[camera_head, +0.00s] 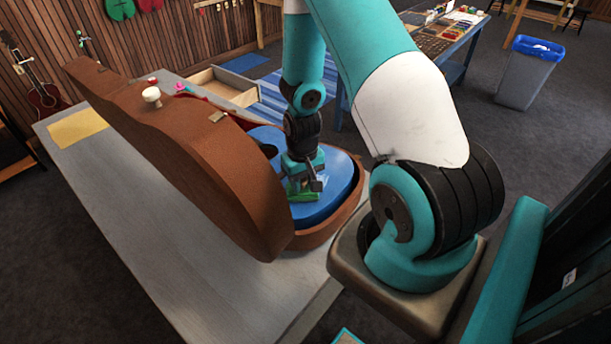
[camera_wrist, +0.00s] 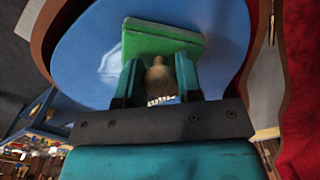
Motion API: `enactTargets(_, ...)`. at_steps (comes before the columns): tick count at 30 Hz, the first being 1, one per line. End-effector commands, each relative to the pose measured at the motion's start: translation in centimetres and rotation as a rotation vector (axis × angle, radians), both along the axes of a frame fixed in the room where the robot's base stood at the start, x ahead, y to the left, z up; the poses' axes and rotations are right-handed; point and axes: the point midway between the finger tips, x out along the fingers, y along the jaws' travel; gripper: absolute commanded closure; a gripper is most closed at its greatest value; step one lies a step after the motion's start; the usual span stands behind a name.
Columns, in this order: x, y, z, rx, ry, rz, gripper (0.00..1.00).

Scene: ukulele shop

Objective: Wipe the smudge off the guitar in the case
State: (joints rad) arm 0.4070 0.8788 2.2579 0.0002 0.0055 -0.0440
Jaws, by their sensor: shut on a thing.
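A blue guitar (camera_head: 325,207) lies in an open brown case (camera_head: 185,150), whose raised lid hides part of it in the head view. My gripper (camera_head: 303,180) is over the guitar's body, shut on the tan handle of a green wiping block (camera_head: 299,196). In the wrist view, my gripper (camera_wrist: 158,82) holds the handle (camera_wrist: 160,78) between its fingers. The green block (camera_wrist: 160,44) lies against or just above the blue body (camera_wrist: 80,50); I cannot tell if it touches. A pale, whitish smudge (camera_wrist: 112,66) shows on the blue surface, left of the block.
The case rests on a grey table (camera_head: 150,225) with a yellow cloth (camera_head: 77,129) at its left and an open drawer (camera_head: 222,86) behind. The raised lid stands close left of my gripper. A bin (camera_head: 528,75) stands far right.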

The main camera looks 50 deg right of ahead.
Motion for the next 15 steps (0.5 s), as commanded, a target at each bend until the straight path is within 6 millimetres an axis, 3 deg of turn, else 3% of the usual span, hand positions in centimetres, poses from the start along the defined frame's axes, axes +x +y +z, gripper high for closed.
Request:
enactTargets(3,0.0,0.3,0.8,0.001,-0.001,-0.002,0.89)
enactTargets(5,0.1,0.4,2.4,-0.001,-0.005,-0.001,0.89)
enactTargets(15,0.1,0.6,5.4,0.001,-0.001,0.004,0.89)
